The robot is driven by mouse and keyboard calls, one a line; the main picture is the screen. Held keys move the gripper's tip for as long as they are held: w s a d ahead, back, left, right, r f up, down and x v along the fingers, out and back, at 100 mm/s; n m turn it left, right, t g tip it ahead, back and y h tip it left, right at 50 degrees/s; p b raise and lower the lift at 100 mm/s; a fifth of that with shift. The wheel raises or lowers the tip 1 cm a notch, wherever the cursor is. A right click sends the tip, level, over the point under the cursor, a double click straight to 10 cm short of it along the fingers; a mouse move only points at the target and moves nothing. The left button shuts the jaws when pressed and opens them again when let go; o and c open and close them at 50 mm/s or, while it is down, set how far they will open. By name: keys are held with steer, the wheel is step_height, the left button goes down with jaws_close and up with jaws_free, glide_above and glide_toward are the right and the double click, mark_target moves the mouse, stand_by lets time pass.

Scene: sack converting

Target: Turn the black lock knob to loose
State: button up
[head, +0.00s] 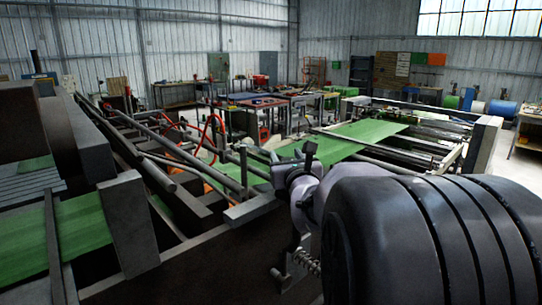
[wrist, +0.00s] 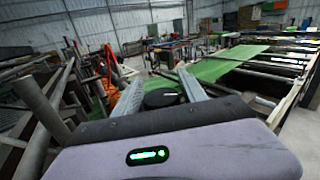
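A black round disc-like part (wrist: 161,98), which looks like the lock knob, shows between the two grey fingers of my gripper (wrist: 160,78) in the wrist view. The fingers are apart, with a gap at the tips, and I see no clear contact with the disc. Its lower edge is hidden by my gripper body. In the head view my gripper (head: 293,175) is beside the machine's rails, partly hidden by my own arm. I cannot make out the knob for sure there, nor its setting.
Green sack web (head: 362,138) runs across the machine beyond my gripper. Metal bars and rollers (head: 160,150) crowd the left, with orange-red hoses (head: 213,130) among them. A grey upright plate (head: 128,225) stands at the near left. Worktables (head: 290,103) stand behind.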

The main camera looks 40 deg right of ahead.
jaws_close()
steer(key=shift+y, duration=0.3)
